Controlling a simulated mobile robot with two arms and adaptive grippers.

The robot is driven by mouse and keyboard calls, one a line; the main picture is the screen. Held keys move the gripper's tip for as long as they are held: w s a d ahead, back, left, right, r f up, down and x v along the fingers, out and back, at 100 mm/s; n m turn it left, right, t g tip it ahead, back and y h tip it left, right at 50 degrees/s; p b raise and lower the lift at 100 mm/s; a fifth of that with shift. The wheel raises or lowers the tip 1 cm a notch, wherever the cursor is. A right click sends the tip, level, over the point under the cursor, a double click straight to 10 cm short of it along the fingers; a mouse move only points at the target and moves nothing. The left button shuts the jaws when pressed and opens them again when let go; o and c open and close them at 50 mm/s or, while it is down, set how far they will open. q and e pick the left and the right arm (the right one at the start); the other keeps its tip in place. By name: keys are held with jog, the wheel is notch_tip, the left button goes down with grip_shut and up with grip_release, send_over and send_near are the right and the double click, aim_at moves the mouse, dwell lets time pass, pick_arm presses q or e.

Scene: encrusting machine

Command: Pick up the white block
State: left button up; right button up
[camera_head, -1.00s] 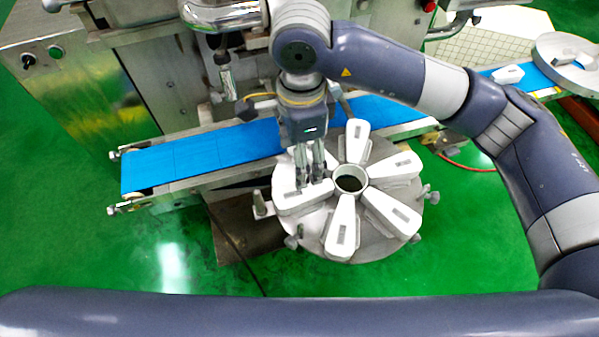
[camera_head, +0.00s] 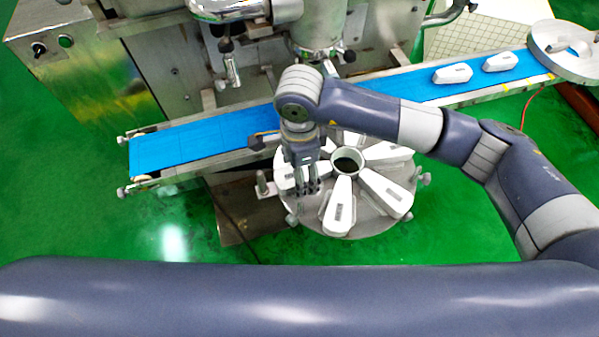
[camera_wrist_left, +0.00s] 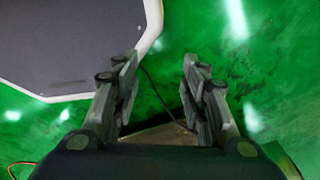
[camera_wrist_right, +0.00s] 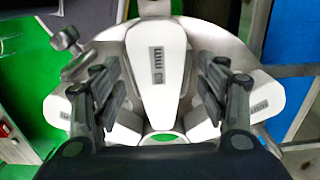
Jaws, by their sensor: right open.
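Several white wedge-shaped blocks with grey labels lie in a ring on a round metal turntable. One white block (camera_wrist_right: 158,70) shows in the right wrist view, between my right gripper's fingers and beyond their tips. Another white block (camera_head: 340,205) lies at the turntable's front in the head view. My right gripper (camera_head: 308,188) is open above the turntable's left side; its spread fingers (camera_wrist_right: 165,95) hold nothing, and contact with a block cannot be told. My left gripper (camera_wrist_left: 160,85) is open and empty over the green floor; the head view does not show its fingers.
The round turntable (camera_head: 372,226) has small knobs around its rim. Behind it runs a blue conveyor belt (camera_head: 185,147) with two white blocks (camera_head: 452,73) at the right. A metal disc (camera_head: 572,66) stands at the belt's right end. The machine body stands behind.

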jog(key=shift+c, duration=0.4)
jog(key=c, duration=0.4)
jog(key=shift+s, duration=0.1)
jog(key=c, duration=0.8)
pick_arm(q)
jog(key=shift+s+a, duration=0.1)
jog(key=shift+s, duration=1)
